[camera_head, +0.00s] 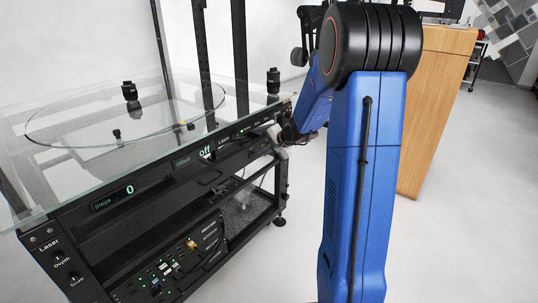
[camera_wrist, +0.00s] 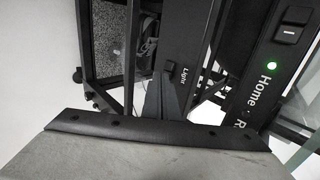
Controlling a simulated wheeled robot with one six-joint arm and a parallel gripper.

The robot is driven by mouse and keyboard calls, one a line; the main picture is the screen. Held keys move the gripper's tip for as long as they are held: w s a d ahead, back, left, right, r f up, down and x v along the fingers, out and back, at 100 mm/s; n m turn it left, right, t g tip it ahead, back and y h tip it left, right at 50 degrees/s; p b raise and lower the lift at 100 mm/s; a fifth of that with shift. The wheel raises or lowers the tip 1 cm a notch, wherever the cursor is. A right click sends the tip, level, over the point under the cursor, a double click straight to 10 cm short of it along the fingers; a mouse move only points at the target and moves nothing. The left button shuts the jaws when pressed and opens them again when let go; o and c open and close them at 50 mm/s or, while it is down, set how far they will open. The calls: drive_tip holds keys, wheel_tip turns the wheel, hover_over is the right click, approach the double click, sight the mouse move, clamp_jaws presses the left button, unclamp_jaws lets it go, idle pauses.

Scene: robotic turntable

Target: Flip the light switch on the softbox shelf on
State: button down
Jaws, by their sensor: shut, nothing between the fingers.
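The softbox shelf (camera_head: 275,205) is the black frame at the left of the head view, under a glass top. The wrist view shows its dark panel with a white "Light" label (camera_wrist: 183,75). My gripper (camera_head: 279,141) is at the right end of the shelf's front panel, shut and empty. In the wrist view, its grey and black end (camera_wrist: 140,135) fills the bottom, just below the label. Whether it touches the panel cannot be told.
A black rocker switch (camera_wrist: 291,27) and a green lamp (camera_wrist: 272,65) sit by the "Home" label on a neighbouring panel. The glass top (camera_head: 75,185) overhangs the shelf front. A wooden cabinet (camera_head: 435,110) stands right of my arm. The floor in front is clear.

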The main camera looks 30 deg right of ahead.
drive_tip(key=shift+w+a, duration=0.2)
drive_tip(key=shift+w, duration=0.35)
